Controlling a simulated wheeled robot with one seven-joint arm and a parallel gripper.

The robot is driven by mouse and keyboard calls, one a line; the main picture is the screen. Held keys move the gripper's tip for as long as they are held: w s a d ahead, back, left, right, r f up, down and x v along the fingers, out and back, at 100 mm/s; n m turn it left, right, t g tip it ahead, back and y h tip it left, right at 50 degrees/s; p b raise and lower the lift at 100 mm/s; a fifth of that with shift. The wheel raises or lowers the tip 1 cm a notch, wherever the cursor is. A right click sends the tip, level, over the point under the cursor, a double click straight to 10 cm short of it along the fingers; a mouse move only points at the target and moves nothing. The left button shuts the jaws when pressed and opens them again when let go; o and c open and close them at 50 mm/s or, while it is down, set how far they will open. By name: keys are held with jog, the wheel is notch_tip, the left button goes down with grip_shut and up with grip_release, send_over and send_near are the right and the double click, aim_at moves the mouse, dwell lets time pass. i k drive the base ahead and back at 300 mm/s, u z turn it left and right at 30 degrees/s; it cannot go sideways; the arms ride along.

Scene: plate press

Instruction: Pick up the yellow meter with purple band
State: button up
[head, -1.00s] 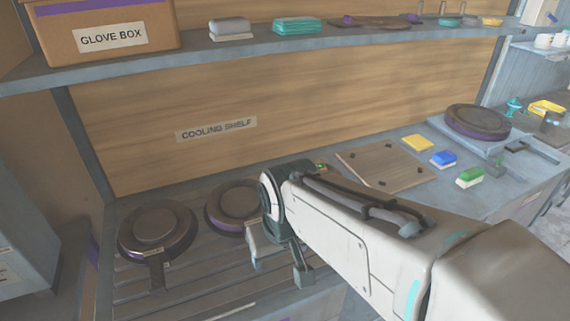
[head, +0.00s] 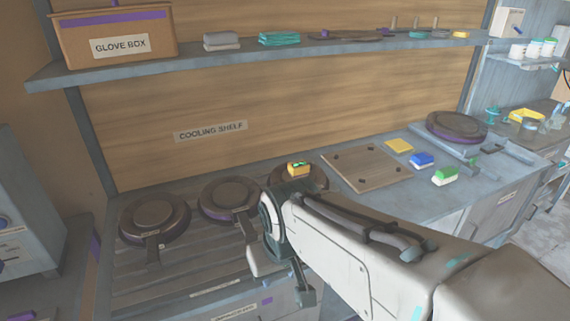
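My gripper (head: 281,282) points down over the slatted rack, in front of and below the meter in the picture. Its two fingers are apart with nothing seen between them. My forearm and wrist hide part of the plate under the meter.
Two more round plates (head: 154,217) (head: 228,197) lie left on the slatted rack. A wooden board (head: 365,166), yellow, blue and green blocks (head: 422,159), and a press plate (head: 456,126) are to the right. A shelf (head: 270,52) runs above.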

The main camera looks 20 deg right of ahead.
aim_at(298, 169)
jog(key=k, duration=0.1)
jog(key=u, duration=1.65)
jog(key=k, duration=1)
jog(key=z, duration=1.7)
jog(key=i, duration=1)
jog(key=u, duration=0.05)
